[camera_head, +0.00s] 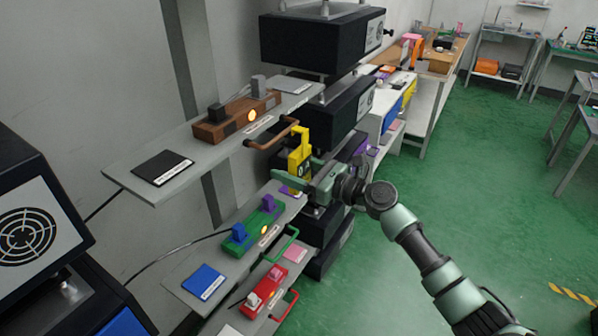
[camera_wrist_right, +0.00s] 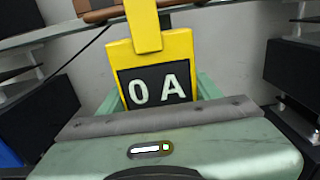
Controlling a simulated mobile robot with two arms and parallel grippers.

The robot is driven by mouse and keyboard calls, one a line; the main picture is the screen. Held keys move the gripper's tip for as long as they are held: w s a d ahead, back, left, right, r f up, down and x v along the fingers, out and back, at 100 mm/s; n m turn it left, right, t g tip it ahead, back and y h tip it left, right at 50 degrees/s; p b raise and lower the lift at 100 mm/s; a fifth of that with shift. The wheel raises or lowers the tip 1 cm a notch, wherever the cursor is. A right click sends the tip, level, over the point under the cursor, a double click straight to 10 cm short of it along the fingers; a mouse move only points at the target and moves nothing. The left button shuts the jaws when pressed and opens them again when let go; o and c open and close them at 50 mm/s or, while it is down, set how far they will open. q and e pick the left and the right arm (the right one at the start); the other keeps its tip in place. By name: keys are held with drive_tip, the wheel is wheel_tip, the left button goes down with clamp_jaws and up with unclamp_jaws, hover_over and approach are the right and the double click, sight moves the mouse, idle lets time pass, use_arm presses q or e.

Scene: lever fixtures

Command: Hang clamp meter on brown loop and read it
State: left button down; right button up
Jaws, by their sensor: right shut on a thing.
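The yellow clamp meter (camera_head: 299,150) is upright in the jaws of my right gripper (camera_head: 297,177), which is shut on its body. In the right wrist view the meter (camera_wrist_right: 154,60) faces the camera and its dark display reads "0 A". The meter's upper part is close to the right end of the loop. I cannot tell whether its jaw is around the loop or beside it. My left gripper is out of view.
Below are a green block (camera_head: 254,228) with a green loop (camera_head: 286,240) and a red block (camera_head: 263,289) with a red loop (camera_head: 287,305), on lower shelves. Black boxes (camera_head: 318,42) stack behind the meter. Open green floor (camera_head: 480,170) lies to the right.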

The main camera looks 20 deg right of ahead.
drive_tip(key=shift+w+a+f+b, duration=0.2)
drive_tip(key=shift+w+a+b, duration=0.15)
drive_tip(key=shift+w+a, duration=0.25)
drive_tip(key=shift+w+a+f+b, duration=0.25)
drive_tip(key=shift+w+a+b, duration=0.15)
drive_tip(key=shift+w, duration=0.3)
drive_tip(key=shift+w+a+f+b, duration=0.2)
drive_tip(key=shift+w+a+b, duration=0.1)
drive_tip(key=shift+w+a, duration=0.3)
drive_tip(key=shift+d, duration=0.1)
drive_tip(key=o, duration=1.8)
drive_tip(key=shift+f, duration=0.1)
